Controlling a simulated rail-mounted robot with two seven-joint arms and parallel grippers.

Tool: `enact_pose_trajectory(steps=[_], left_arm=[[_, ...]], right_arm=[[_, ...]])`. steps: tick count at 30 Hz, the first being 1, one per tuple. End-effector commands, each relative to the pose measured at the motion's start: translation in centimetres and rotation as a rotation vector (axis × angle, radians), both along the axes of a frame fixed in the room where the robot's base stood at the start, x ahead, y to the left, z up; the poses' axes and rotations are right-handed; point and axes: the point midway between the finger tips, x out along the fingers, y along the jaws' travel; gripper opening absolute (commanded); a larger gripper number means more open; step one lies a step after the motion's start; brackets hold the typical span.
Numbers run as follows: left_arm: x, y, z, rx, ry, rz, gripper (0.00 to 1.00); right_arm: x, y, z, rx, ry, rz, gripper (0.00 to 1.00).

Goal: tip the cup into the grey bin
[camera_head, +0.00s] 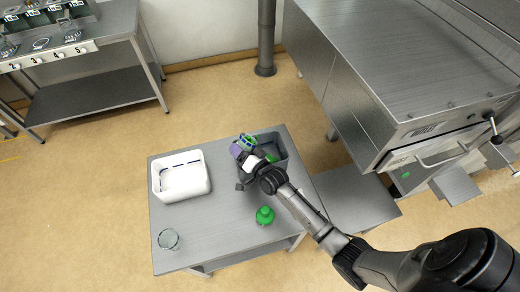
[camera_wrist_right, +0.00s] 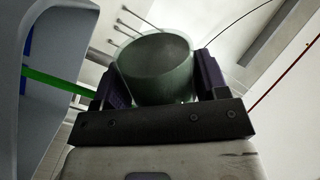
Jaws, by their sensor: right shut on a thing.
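My right gripper (camera_head: 246,147) is above the left part of the grey bin (camera_head: 291,156) on the metal table. It is shut on the cup (camera_wrist_right: 155,75), a greenish see-through vessel between its two dark fingers in the right wrist view. In the head view the cup (camera_head: 249,139) shows only as a small green-rimmed shape at the fingertips. I cannot tell how far it is tilted. Something green shows inside the bin, and my arm hides part of the bin. My left gripper is not in view.
A white tray (camera_head: 181,190) stands on the table's left. A green flask-like object (camera_head: 265,215) stands near the right edge, and a clear glass beaker (camera_head: 168,239) at the front left. A steel machine (camera_head: 405,70) stands right of the table. The table's middle front is clear.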

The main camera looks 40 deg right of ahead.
Motion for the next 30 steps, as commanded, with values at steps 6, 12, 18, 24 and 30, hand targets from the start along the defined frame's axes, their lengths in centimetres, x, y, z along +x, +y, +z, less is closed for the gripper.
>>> enact_pose_trajectory(steps=[6,12,18,24,30], left_arm=[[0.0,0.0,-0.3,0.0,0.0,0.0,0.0],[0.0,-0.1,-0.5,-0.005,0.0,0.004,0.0],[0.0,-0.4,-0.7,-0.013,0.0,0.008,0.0],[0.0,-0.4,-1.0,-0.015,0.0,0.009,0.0],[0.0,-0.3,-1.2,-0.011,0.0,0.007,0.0]], right_arm=[[0.0,0.0,-0.1,0.026,-0.002,0.0,0.38],[0.0,0.0,-0.2,0.048,-0.003,0.0,0.38],[0.0,0.0,-0.3,0.069,-0.005,0.0,0.38],[0.0,0.1,-0.4,0.092,-0.006,-0.001,0.38],[0.0,0.1,-0.5,0.114,-0.006,0.0,0.38]])
